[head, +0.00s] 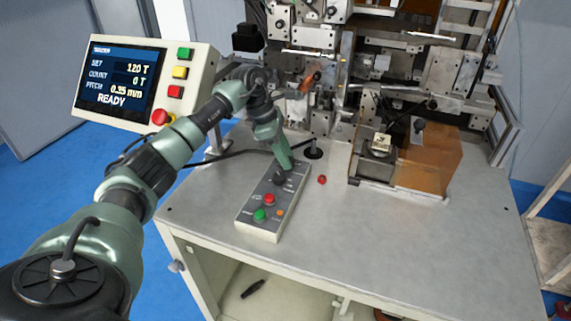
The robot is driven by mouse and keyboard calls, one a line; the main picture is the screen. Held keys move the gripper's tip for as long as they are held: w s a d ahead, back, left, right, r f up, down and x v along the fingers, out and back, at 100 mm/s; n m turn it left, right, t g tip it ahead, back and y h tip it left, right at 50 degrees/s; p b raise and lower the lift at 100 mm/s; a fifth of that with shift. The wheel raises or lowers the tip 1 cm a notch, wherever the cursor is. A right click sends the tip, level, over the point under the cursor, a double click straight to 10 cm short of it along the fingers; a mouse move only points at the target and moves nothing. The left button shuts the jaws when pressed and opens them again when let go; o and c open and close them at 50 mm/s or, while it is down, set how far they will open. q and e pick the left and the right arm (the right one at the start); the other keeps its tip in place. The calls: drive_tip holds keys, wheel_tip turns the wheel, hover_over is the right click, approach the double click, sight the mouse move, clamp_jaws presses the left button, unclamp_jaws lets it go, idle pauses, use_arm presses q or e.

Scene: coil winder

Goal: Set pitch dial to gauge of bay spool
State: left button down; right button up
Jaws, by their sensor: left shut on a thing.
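My left gripper (280,178) reaches down onto the far end of the grey control box (262,226) on the bench. It is shut on a small dark knob there, which looks like the pitch dial; the fingers hide most of it and its scale. The display panel (118,80) at the left reads SET 120 T, COUNT 0 T, PITCH 0.35 mm, READY. A copper-coloured part (310,82) shows in the machine at the back; I cannot tell whether it is the bay spool, and no gauge marking is readable. My right gripper is not in view.
The control box has red and green buttons at its near end. A small red piece (322,180) lies on the bench (400,240) beside it. A brown block (430,162) with a metal fixture stands at the right. The front right of the bench is clear.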

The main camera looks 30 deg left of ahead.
use_arm(q)
drive_tip(key=shift+w+m+g+b, duration=0.15)
drive_tip(key=shift+m+g+b, duration=0.25)
drive_tip(key=shift+m+b, duration=0.55)
drive_tip(key=shift+m, duration=0.45)
drive_tip(key=c, duration=1.1)
unclamp_jaws()
drive_tip(key=shift+o, duration=0.2)
drive_tip(key=b+v, duration=0.1)
drive_tip(key=v, duration=0.6)
drive_tip(key=shift+a+r, duration=0.3)
drive_tip(key=shift+r, duration=0.05)
drive_tip(key=shift+r, duration=0.15)
